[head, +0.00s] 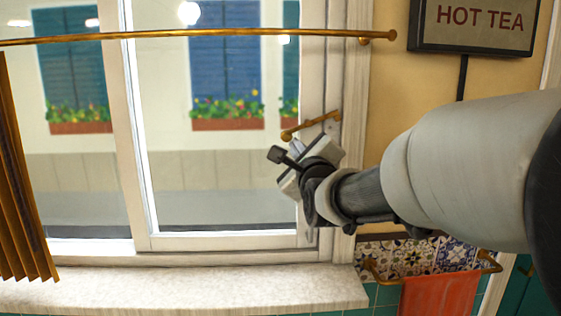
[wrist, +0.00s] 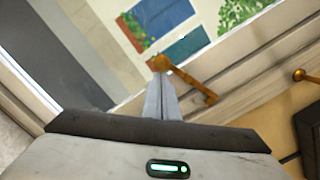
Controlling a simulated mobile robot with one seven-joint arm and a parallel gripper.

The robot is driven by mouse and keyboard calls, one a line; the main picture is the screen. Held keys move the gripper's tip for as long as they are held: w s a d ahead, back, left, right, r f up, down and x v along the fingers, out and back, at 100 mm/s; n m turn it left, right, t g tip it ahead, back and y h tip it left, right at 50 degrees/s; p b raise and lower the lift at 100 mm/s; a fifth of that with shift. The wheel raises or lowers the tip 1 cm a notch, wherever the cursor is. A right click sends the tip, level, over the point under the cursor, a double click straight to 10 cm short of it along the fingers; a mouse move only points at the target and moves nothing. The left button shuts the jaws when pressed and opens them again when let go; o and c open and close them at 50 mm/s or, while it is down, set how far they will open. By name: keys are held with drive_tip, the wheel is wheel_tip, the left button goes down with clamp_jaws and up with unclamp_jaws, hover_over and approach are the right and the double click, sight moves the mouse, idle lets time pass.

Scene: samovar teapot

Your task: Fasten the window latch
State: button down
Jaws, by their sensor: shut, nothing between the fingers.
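The window latch (head: 312,125) is a brass handle on the right-hand frame of the window (head: 225,243). It slants in the head view, with its left end lower. My gripper (head: 297,148) is just below the latch, in front of the window frame. In the wrist view my gripper (wrist: 160,84) has its two grey fingers together, with nothing between them. Their tips appear beside the rounded end of the brass latch (wrist: 190,81); I cannot tell whether they touch it.
A brass curtain rod (head: 200,34) runs across the top, with a brown curtain (head: 22,180) at left. A pale sill (head: 190,288) lies below. A red towel (head: 438,294) hangs on a brass rail at lower right. A HOT TEA sign (head: 478,22) is at upper right.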

drive_tip(key=m+b, duration=0.2)
drive_tip(key=b, duration=0.1)
drive_tip(key=a+r+m+b, duration=0.1)
drive_tip(key=m+b, duration=0.1)
drive_tip(key=b, duration=0.2)
drive_tip(key=shift+a+r+m, duration=0.15)
drive_tip(key=shift+a+m, duration=0.05)
drive_tip(key=shift+m, duration=0.1)
drive_tip(key=shift+r+h, duration=0.2)
drive_tip(key=shift+h, duration=0.2)
drive_tip(key=shift+r, duration=0.1)
